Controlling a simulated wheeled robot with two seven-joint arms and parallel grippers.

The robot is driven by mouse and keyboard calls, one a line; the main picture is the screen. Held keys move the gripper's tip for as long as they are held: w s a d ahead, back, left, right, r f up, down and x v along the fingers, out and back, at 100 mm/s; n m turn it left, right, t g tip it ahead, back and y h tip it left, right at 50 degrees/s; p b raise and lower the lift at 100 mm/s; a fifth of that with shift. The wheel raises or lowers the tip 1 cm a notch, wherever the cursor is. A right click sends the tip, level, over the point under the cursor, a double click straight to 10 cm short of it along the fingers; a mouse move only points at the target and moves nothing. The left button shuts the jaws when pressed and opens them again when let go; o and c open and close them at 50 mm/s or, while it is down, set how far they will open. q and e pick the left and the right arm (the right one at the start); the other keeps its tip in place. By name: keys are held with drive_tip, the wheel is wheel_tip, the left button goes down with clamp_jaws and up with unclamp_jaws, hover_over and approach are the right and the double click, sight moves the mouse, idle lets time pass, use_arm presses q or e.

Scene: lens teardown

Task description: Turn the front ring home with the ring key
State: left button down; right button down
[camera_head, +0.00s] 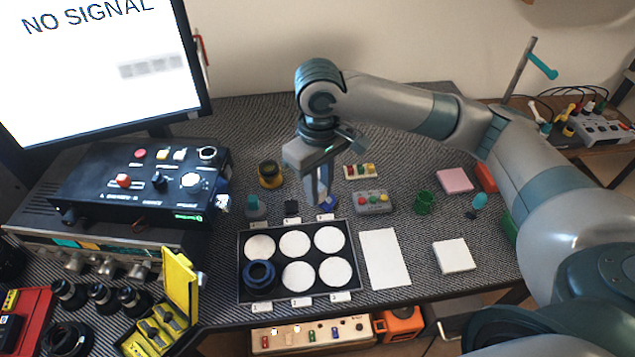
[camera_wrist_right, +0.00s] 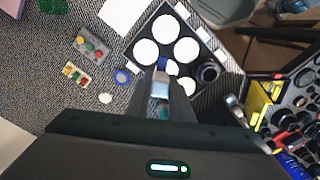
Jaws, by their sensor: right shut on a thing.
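The dark blue front ring (camera_head: 259,274) sits on the lower-left pad of the tray, on what looks like a lens body; it also shows in the right wrist view (camera_wrist_right: 208,72). My right gripper (camera_head: 319,196) points down just behind the tray. In the wrist view it is shut on a pale grey piece with a blue end (camera_wrist_right: 161,84), which looks like the ring key. The piece is mostly hidden by the fingers, and its lower end is unclear. The gripper is apart from the ring. My left gripper is not in view.
The black tray (camera_head: 241,262) has several round white pads. Behind it stand a teal-topped piece (camera_head: 254,206) and a blue piece (camera_head: 329,204). A button box (camera_head: 371,201) and white sheet (camera_head: 385,258) lie right. An open yellow case (camera_head: 180,283) stands left.

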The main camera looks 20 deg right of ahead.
drive_tip(key=shift+s+r+m, duration=0.25)
drive_tip(key=shift+s+m, duration=0.35)
drive_tip(key=shift+s, duration=0.15)
drive_tip(key=shift+s+r+m, duration=0.3)
drive_tip(key=shift+s+m, duration=0.3)
drive_tip(key=shift+s, duration=0.1)
drive_tip(key=shift+s+r+m, duration=0.25)
drive_tip(key=shift+s+m, duration=0.35)
drive_tip(key=shift+s, duration=0.15)
